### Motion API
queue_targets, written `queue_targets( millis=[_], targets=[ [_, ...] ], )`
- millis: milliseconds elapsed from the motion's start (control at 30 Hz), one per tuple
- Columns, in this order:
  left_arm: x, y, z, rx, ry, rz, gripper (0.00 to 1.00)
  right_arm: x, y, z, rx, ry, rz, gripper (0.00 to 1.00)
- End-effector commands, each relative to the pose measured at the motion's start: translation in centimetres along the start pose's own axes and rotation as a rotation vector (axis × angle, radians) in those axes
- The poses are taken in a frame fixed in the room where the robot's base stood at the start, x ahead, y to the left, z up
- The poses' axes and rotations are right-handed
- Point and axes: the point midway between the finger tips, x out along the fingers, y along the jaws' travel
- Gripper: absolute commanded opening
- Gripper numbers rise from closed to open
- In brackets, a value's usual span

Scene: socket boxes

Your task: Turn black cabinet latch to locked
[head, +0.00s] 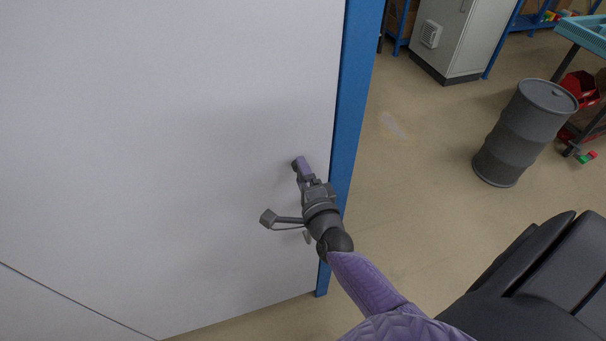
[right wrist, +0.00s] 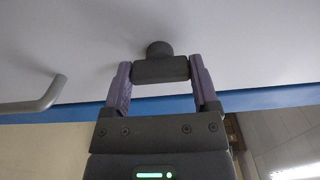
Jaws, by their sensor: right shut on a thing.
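The black latch (right wrist: 161,70) stands out from a white cabinet panel (head: 170,120). In the right wrist view it shows as a round base with a short crossbar between the two purple fingers. My right gripper (right wrist: 161,85) is shut on this crossbar, one finger at each end. In the head view my right gripper (head: 303,170) reaches the panel near its right edge, and only a dark bit of the latch (head: 294,166) shows beside the fingers. No lock marking is visible. My left gripper is out of view.
A blue post (head: 354,100) edges the panel on the right. A grey bent handle (right wrist: 38,100) is left of the gripper in the right wrist view. A grey drum (head: 524,132) and a grey cabinet (head: 452,38) stand farther off. The floor between is mostly clear.

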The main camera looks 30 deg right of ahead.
Motion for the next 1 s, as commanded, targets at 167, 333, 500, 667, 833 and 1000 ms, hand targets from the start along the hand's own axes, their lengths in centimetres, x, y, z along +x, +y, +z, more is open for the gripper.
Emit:
queue_targets(
  millis=[167,333,500,667,833,1000],
  targets=[
    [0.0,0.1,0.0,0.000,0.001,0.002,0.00,0.0,0.0,0.0,0.003,0.000,0.000,0.85],
    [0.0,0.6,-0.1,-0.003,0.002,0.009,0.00,0.0,0.0,0.0,0.002,0.000,0.000,1.00],
    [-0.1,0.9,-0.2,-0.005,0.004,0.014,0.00,-0.3,0.0,0.0,0.001,0.000,0.001,1.00],
    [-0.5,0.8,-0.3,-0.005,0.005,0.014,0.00,-2.9,0.0,0.0,0.000,0.000,0.003,1.00],
    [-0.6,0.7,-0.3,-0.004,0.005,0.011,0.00,-6.9,0.1,0.0,0.001,0.000,0.005,1.00],
    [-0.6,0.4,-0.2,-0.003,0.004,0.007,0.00,-9.5,0.1,0.0,0.001,0.000,0.002,1.00]
  ],
)
